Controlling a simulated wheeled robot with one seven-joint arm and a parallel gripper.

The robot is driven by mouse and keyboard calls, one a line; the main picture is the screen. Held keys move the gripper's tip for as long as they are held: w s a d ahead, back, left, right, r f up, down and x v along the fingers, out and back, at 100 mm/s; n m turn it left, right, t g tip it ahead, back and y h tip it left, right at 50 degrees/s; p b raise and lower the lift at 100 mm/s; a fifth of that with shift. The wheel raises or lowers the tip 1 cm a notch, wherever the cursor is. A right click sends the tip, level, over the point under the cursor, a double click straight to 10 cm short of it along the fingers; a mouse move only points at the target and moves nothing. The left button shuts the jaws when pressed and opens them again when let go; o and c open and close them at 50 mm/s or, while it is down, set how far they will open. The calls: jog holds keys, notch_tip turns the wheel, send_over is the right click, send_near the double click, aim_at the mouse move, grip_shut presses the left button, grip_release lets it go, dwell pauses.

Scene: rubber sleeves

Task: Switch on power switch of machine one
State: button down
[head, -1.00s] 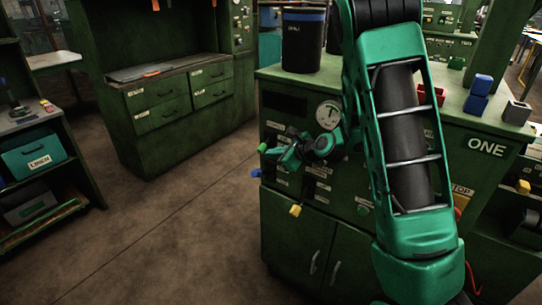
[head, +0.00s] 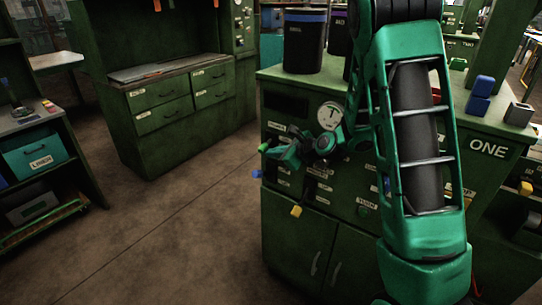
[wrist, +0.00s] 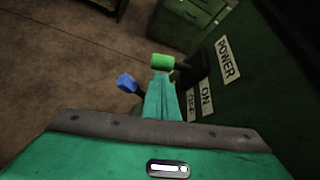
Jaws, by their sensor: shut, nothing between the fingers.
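Machine one is the green cabinet (head: 335,205) with the white word ONE on its side. Its power switch (wrist: 162,62) shows in the wrist view as a green-ended lever on a black mount, beside labels reading POWER, ON and OFF. In the head view the green lever end (head: 263,147) sticks out left of the front panel. My gripper (head: 278,153) is at that panel, just right of the green end. In the wrist view my gripper (wrist: 160,82) is shut and empty, its fingertips right at the green end. I cannot tell whether they touch it.
A blue-ended lever (wrist: 127,83) sits close by, lower in the head view (head: 257,173). A yellow-ended lever (head: 296,210) is below that. A round gauge (head: 331,114) is above my wrist. A dark bin (head: 303,45) stands on top. The floor to the left is clear.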

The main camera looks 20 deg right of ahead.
jog(key=shift+r, duration=0.25)
jog(key=shift+a+r, duration=0.1)
jog(key=shift+r, duration=0.8)
notch_tip(320, 180, up, 2)
jog(key=shift+w+a, duration=0.1)
jog(key=shift+w, duration=0.05)
jog(key=f+v, duration=0.1)
jog(key=v, duration=0.9)
jog(key=shift+s+d+r, duration=0.25)
jog(key=shift+s+d, duration=0.1)
jog(key=shift+s, duration=0.15)
